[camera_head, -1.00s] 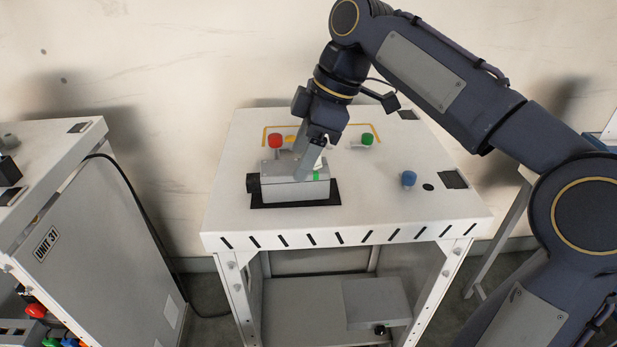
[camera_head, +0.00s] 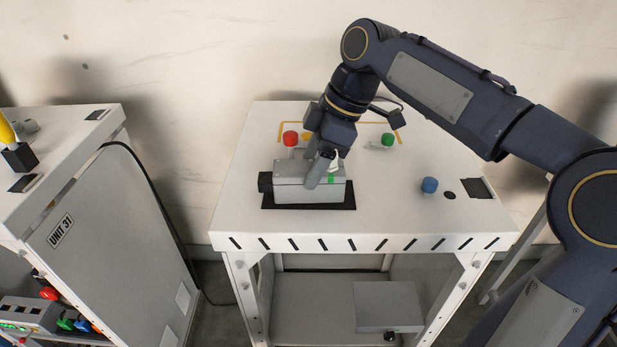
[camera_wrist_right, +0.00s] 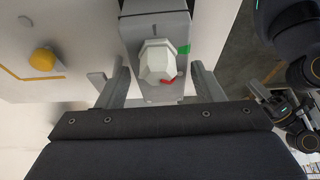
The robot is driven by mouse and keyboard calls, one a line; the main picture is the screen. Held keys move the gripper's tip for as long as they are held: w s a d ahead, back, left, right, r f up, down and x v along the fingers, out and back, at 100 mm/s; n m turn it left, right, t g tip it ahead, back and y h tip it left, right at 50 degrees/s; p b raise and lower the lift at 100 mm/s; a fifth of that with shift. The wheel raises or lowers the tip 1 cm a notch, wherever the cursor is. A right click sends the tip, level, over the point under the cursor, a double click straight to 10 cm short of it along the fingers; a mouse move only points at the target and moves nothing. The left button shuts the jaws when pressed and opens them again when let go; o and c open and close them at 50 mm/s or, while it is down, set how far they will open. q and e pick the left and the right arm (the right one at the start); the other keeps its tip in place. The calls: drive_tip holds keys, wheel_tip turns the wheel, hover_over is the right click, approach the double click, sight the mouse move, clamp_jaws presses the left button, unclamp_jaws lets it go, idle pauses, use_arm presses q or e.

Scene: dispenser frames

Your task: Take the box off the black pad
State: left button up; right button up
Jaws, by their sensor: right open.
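The grey box (camera_head: 296,190) lies on the black pad (camera_head: 346,201) on the white table. In the right wrist view the box (camera_wrist_right: 152,24) shows with a pale faceted knob (camera_wrist_right: 157,60) and a small red mark. My right gripper (camera_head: 321,170) is low over the box, pointing down. In the wrist view its open fingers (camera_wrist_right: 160,82) stand on both sides of the knob, with gaps. Contact with the box cannot be told.
Behind the box stand a red button (camera_head: 290,138), a yellow one (camera_head: 307,136) and a green one (camera_head: 387,140). A blue button (camera_head: 429,185) stands to the right. The table top (camera_head: 400,220) is clear at front right. A second unit (camera_head: 110,230) stands left across a gap.

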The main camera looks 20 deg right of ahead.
drive_tip(key=shift+x, duration=1.3)
drive_tip(key=shift+r, duration=0.1)
drive_tip(key=c, duration=0.9)
drive_tip(key=shift+r, duration=0.1)
